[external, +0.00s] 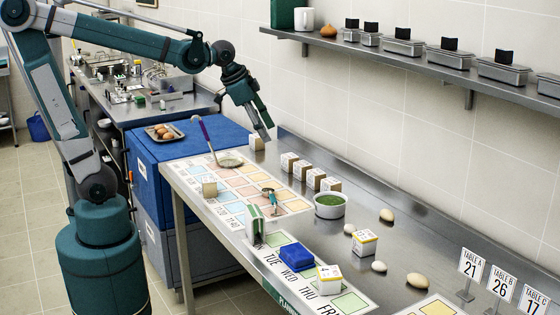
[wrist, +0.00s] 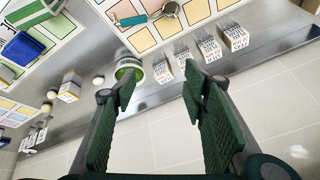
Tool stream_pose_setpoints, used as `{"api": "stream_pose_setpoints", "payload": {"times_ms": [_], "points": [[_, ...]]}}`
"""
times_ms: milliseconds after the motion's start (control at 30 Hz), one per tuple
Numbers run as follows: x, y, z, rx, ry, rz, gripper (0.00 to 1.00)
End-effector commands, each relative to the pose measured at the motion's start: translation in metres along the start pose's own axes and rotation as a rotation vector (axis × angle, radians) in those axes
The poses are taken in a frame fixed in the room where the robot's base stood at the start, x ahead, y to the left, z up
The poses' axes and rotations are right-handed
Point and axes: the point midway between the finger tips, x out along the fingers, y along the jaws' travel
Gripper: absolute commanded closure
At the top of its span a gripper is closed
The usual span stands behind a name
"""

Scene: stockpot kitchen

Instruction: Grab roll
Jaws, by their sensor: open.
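Several pale, rounded pieces that look like rolls or eggs lie on the steel counter in the external view: one near the back (external: 386,215), a small one (external: 349,228), one in front of a yellow-and-white box (external: 379,266), and the largest, oval one (external: 417,281). I cannot tell which is the roll. Brown rounded pieces (external: 165,132) sit on a small tray at the left. My gripper (external: 266,131) hangs above the counter's far end, open and empty, well away from the pale pieces. In the wrist view, nothing lies between its fingers (wrist: 162,86); a pale piece (wrist: 99,80) shows left.
A bowl of green contents (external: 331,205) and a row of small boxes (external: 303,169) stand along the counter. Table signs (external: 472,264) stand right. A wall shelf (external: 380,47) runs above.

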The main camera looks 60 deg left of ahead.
Motion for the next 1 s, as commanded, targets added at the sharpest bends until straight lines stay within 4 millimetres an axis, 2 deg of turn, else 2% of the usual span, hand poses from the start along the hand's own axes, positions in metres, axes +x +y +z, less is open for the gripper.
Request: {"api": "stream_pose_setpoints", "payload": {"times_ms": [100, 467, 1000], "points": [[0.005, 0.0, -0.024, 0.058, -0.013, 0.014, 0.57], [0.029, 0.006, -0.09, 0.239, -0.048, 0.056, 0.57], [0.084, 0.031, -0.181, 0.51, -0.094, 0.125, 0.57]]}}
